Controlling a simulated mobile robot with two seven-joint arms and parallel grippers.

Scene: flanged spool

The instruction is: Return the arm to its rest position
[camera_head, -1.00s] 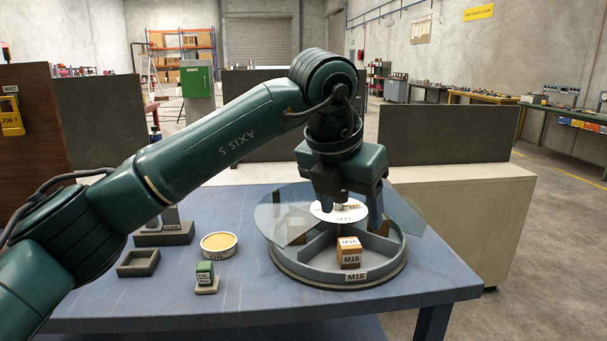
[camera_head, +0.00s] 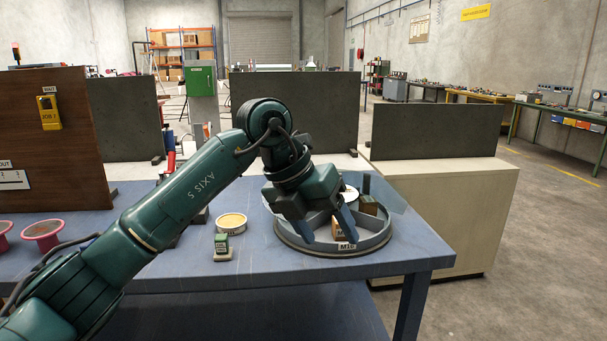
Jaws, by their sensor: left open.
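My left arm comes in from the left, and its gripper (camera_head: 324,230) is open over the front left part of a round grey divided tray (camera_head: 362,247). The fingers are spread and tilted, with no object visible between them. The tray has a clear cover, of which a see-through part (camera_head: 385,190) shows at the right, and a white disc (camera_head: 350,196) near its middle, partly hidden by the gripper. Brown blocks sit in the tray, one at the right (camera_head: 368,204) and one behind the fingers. My right gripper is not in view.
A tin with a yellowish top (camera_head: 231,223) and a small green block on a base (camera_head: 222,243) stand left of the tray. Pink flanged spools (camera_head: 42,232) stand at the far left. Dark panels (camera_head: 295,110) rise behind the blue table (camera_head: 270,268).

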